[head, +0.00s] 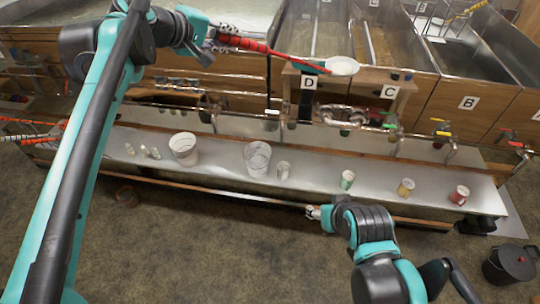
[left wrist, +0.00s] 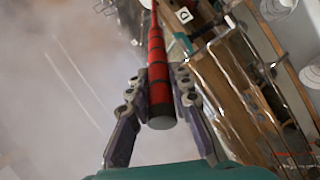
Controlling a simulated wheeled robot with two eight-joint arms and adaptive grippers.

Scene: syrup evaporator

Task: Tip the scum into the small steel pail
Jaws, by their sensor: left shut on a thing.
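My left gripper (head: 222,38) is shut on the red banded handle of a long ladle (head: 262,48). In the left wrist view the fingers (left wrist: 160,90) close around that handle (left wrist: 156,60), its butt end towards me. The ladle's round bowl (head: 341,66) looks white inside, beside label D; I cannot tell whether that is scum.
The long steel bench (head: 225,165) also bears small glasses (head: 283,169) and coloured cups (head: 459,195). Pipes and valves (head: 345,115) run behind it. Evaporator pans (head: 462,60) lie at the back. A black pot (head: 510,264) stands on the floor at right.

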